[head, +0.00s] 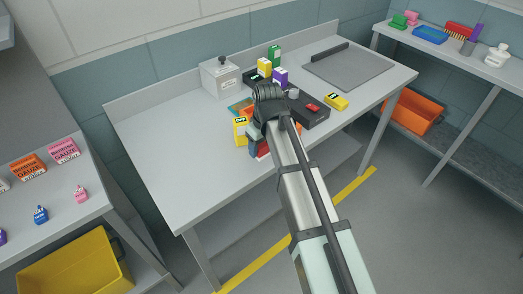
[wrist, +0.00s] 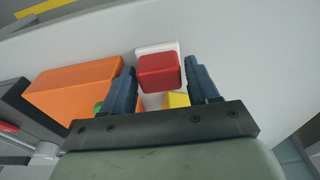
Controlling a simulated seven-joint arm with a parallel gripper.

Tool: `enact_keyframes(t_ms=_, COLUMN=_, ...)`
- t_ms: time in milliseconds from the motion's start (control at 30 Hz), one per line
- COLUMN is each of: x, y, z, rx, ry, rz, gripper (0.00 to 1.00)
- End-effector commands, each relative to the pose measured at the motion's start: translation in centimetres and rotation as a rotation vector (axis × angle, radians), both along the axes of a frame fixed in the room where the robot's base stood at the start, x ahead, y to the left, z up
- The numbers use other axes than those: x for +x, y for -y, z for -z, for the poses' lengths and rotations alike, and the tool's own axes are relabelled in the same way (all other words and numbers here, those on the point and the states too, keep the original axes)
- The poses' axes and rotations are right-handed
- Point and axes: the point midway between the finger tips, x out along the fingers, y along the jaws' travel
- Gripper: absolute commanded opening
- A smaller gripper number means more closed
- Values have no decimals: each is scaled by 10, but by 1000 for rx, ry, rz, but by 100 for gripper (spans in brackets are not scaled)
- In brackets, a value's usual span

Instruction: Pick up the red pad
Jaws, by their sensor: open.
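The red pad (wrist: 158,72) is a small rounded red block in the wrist view. It sits on or against a white item (wrist: 152,48). My gripper (wrist: 160,78) is open, with one dark blue finger on each side of the pad and a narrow gap at each side. In the head view my gripper (head: 256,143) is low over the front part of the worktable (head: 170,150). A red patch (head: 263,149) shows beside the fingers there, mostly hidden by my arm.
An orange block (wrist: 75,88) stands close to the left finger, and a yellow item (wrist: 177,99) lies between the fingers behind the pad. The table's left part is clear.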

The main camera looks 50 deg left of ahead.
Motion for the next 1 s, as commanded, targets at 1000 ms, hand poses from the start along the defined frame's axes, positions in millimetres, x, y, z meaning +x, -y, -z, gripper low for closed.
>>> enact_keyframes(t_ms=1000, x=0, y=-1, z=-5, rx=0, ry=0, rz=0, gripper=21)
